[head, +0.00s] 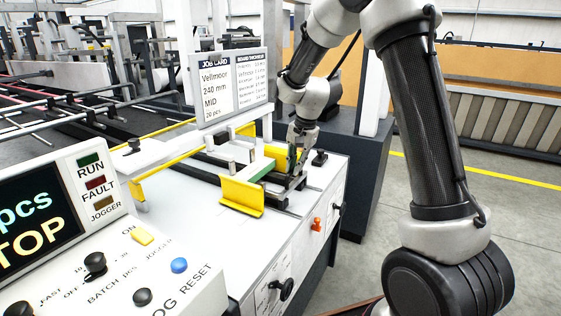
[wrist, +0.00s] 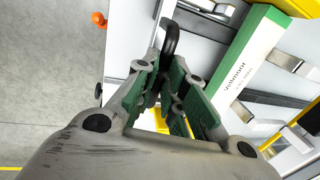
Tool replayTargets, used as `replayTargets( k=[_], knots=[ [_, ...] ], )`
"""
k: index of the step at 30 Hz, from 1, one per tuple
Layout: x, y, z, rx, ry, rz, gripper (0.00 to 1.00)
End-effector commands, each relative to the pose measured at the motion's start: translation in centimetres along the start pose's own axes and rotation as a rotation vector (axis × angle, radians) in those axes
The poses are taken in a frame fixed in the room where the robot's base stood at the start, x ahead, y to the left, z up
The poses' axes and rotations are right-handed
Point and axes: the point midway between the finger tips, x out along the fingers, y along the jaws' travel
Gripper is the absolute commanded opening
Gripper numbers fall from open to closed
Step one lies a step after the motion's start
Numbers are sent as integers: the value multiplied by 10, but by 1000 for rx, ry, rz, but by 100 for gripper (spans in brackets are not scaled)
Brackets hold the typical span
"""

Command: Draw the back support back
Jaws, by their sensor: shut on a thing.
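My gripper (head: 297,160) is at the far end of the white machine top, beside a yellow plate (head: 282,157). In the wrist view my gripper (wrist: 166,88) has its green-padded fingers closed around a dark curved handle (wrist: 172,36). What the handle joins is partly hidden by the fingers, so I cannot fully tell whether that yellow plate is the back support. A green-edged stack of cartons marked Vellmoor (wrist: 250,62) lies to the right of the fingers. A second yellow angled plate (head: 240,196) stands at the near side of the cartons.
The job card board (head: 229,87) stands left of my arm. A small black knob (head: 319,158) is just right of the gripper. An orange knob (head: 316,224) is on the machine's side. The control panel (head: 110,265) fills the near left. Floor at right is clear.

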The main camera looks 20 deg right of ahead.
Motion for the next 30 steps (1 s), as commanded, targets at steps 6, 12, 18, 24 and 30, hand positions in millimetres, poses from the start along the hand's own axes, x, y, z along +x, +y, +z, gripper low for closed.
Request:
replayTargets(
  k=[6,12,18,24,30],
  knots=[
    [-10,46,-1,3,2,-2,0],
    [-12,57,0,-1,2,-1,0],
    [-12,57,0,-1,1,1,0],
    [-12,57,0,0,1,1,34],
    [-12,56,0,0,1,0,34]
  ],
)
